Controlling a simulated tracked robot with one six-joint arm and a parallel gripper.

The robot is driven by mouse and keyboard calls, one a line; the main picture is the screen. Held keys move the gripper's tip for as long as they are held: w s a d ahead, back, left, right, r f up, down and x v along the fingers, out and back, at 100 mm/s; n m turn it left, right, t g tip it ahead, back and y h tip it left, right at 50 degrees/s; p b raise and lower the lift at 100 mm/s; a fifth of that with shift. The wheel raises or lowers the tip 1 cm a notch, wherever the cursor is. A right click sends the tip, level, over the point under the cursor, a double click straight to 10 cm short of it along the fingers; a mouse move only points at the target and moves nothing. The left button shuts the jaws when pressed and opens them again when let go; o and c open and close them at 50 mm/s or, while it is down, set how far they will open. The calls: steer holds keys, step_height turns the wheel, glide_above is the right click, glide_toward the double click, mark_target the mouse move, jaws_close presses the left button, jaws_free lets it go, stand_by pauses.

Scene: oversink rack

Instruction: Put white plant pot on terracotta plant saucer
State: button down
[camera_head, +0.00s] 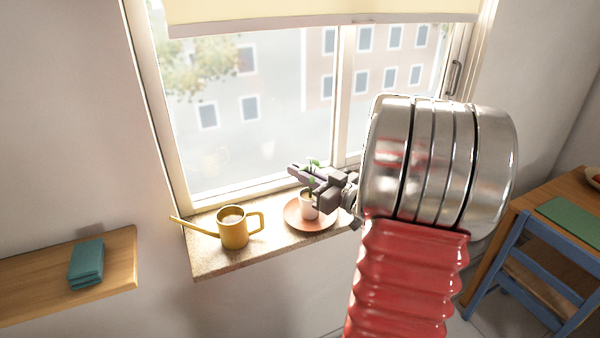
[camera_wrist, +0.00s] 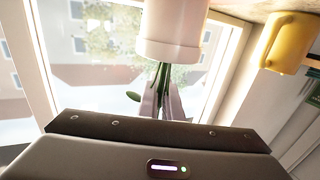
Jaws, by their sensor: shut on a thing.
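The white plant pot (camera_head: 308,207) holds a small green plant and appears upright over the terracotta plant saucer (camera_head: 310,226) on the windowsill. Its base looks to be within the saucer's rim, but I cannot tell whether it touches. My gripper (camera_head: 312,179) is at the plant just above the pot's rim, shut on the potted plant. In the wrist view, the pot (camera_wrist: 173,35) is upside down at the top, and my gripper's fingers (camera_wrist: 172,98) close around the stem. The saucer is not visible there.
A yellow watering can (camera_head: 234,231) stands left of the saucer on the stone sill (camera_head: 213,262). The window is right behind. A wooden shelf (camera_head: 120,262) with a folded teal cloth (camera_head: 86,263) is at left. A blue-legged wooden table (camera_head: 535,195) is at right.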

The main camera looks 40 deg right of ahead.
steer(key=c, duration=2.4)
jaws_free()
steer(key=shift+f, duration=0.1)
steer(key=o, duration=0.5)
steer(key=shift+c, duration=0.2)
steer(key=s+d, duration=0.1)
steer(key=s, duration=1.1)
steer(key=shift+d, duration=0.1)
